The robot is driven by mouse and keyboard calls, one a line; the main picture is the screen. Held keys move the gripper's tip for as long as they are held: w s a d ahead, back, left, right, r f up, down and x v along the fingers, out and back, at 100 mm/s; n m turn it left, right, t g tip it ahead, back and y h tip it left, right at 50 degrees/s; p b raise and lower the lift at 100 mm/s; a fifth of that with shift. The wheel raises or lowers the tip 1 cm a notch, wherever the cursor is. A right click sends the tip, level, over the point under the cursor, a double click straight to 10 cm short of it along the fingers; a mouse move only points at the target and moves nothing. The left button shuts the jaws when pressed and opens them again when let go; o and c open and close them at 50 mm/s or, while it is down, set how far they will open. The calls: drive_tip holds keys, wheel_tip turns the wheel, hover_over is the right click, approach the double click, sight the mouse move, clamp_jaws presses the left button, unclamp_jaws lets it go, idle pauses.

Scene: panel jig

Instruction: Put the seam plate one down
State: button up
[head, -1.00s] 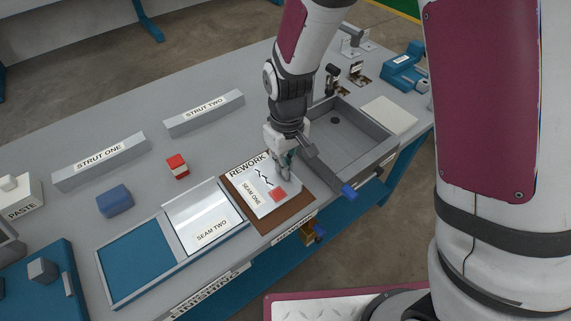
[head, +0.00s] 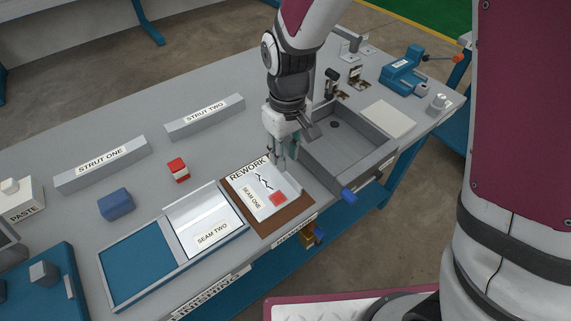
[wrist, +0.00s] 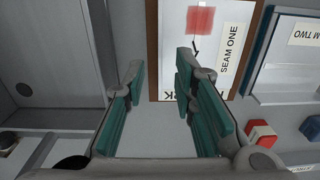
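Seam plate one (head: 262,193), a white plate with a SEAM ONE label, a red square and a dark crack-like line, lies flat on the brown REWORK mat (head: 285,222). Nothing lifts it. In the wrist view seam plate one (wrist: 205,62) lies below and beyond my fingers. My gripper (head: 279,166) hangs over the far right edge of the mat by the plate. In the wrist view my gripper (wrist: 158,75) has its green-padded fingers well apart, with nothing held between them. The fingertips' exact height above the mat is hard to tell.
Seam plate two (head: 205,222) lies in the blue-floored tray (head: 135,268) left of the mat. A grey open bin (head: 345,150) stands close on the right. A red-and-white block (head: 178,170), a blue block (head: 115,204) and two struts stand behind. Grey bench around them is bare.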

wheel_tip(320, 180, up, 6)
drive_tip(key=shift+r, duration=0.15)
drive_tip(key=shift+d+r, duration=0.1)
drive_tip(key=shift+d, duration=0.05)
drive_tip(key=s+d+r+m+t, duration=0.2)
drive_tip(key=s+d+r+m, duration=0.1)
drive_tip(key=s+d+r, duration=0.7)
drive_tip(key=s+d+r+m, duration=0.1)
drive_tip(key=s+d+m, duration=0.1)
drive_tip(key=s, duration=0.3)
drive_tip(key=s+d+r+m+t, duration=0.1)
drive_tip(key=s+d+r, duration=0.1)
drive_tip(key=s+d, duration=0.2)
drive_tip(key=shift+s+d+m, duration=0.3)
drive_tip(key=shift+s+m, duration=0.1)
drive_tip(key=shift+s, duration=0.75)
drive_tip(key=shift+t, duration=0.7)
wheel_tip(320, 180, up, 6)
drive_tip(key=p, duration=0.5)
